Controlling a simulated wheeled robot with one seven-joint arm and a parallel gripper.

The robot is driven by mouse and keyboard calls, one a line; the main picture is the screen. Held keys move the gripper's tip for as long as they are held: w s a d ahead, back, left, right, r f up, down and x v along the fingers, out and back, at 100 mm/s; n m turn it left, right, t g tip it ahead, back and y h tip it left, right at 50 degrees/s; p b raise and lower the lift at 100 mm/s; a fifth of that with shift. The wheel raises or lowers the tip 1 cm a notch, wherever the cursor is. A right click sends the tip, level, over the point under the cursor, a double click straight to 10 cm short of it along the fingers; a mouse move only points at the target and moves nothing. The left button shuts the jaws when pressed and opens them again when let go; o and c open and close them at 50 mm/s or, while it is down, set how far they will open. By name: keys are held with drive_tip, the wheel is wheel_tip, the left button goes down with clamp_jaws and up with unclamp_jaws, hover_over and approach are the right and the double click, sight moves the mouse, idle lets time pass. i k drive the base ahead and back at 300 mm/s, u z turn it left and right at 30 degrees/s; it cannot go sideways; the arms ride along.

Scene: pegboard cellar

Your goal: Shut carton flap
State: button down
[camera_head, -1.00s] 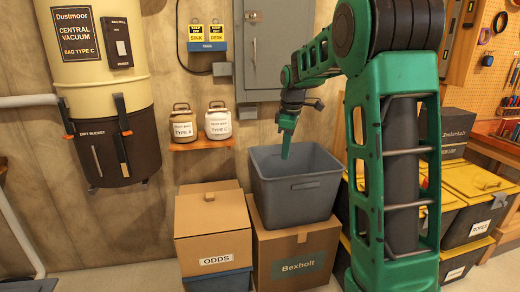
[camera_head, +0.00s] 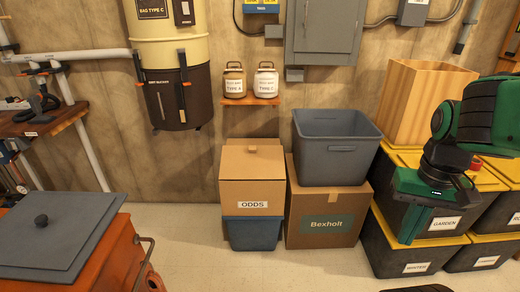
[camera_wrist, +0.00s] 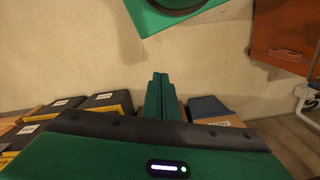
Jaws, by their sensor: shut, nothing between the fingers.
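My gripper (camera_head: 410,238) points down, well to the right of both cartons, in front of the yellow-lidded bins. In the wrist view its fingers (camera_wrist: 159,80) are together and empty.
Black bins with yellow lids (camera_head: 437,241) are stacked at right, below a tall wooden box (camera_head: 425,98). An orange cabinet with a grey lid (camera_head: 55,232) stands front left. The floor (camera_head: 195,255) before the cartons is clear.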

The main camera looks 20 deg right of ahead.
sight(237, 162)
drive_tip(key=z, duration=0.1)
drive_tip(key=k, duration=0.25)
drive_tip(key=u, duration=0.7)
drive_tip(key=i, duration=1.85)
drive_tip(key=z, duration=0.55)
